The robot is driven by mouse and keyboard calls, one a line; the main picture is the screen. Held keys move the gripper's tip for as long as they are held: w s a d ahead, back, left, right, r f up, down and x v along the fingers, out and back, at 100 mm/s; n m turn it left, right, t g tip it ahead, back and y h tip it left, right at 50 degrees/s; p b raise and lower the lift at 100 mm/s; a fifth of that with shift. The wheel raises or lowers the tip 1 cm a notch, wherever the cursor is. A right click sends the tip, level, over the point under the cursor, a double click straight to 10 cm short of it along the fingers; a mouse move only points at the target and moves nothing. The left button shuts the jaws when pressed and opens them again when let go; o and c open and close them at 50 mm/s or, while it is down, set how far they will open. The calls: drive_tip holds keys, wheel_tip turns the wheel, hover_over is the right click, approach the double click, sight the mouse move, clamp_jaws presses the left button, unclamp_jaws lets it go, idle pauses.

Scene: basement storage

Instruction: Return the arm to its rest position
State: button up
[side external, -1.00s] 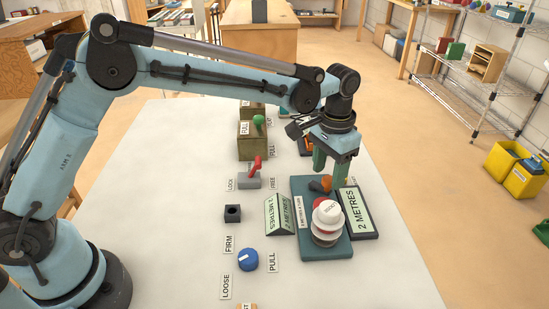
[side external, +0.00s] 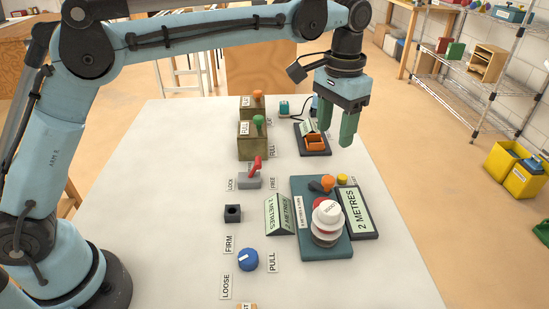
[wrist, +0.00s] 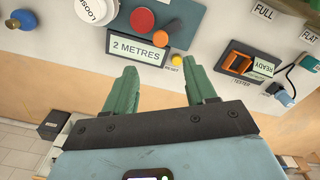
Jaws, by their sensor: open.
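My gripper (side external: 337,127) hangs with its two green fingers pointing down, above the right side of the white table (side external: 180,200). It is open, with a clear gap between the fingers and nothing in it. It also shows in the wrist view (wrist: 163,85), with the fingers apart.
Behind the panel is a tester with an orange socket (side external: 315,143). Left of the panel are a red lever switch (side external: 255,165), a black socket block (side external: 232,213) and a blue knob (side external: 248,260). Boxes with a green knob (side external: 258,121) stand farther back. The space above the table is open.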

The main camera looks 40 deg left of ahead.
drive_tip(key=s+a+r+n+t, duration=0.1)
drive_tip(key=s+a+r+t, duration=0.1)
drive_tip(key=s+a+r, duration=0.3)
drive_tip(key=s+a+f+n+t, duration=0.1)
drive_tip(key=s+a+f+t, duration=0.1)
drive_tip(key=s+a+f, duration=0.2)
drive_tip(key=s+a+f+n+t, duration=0.1)
drive_tip(key=s+a+f+t, duration=0.2)
drive_tip(key=s+a+f, duration=0.2)
drive_tip(key=s+a, duration=0.3)
drive_tip(key=s, duration=0.2)
drive_tip(key=shift+w+r, duration=0.1)
idle(0.9)
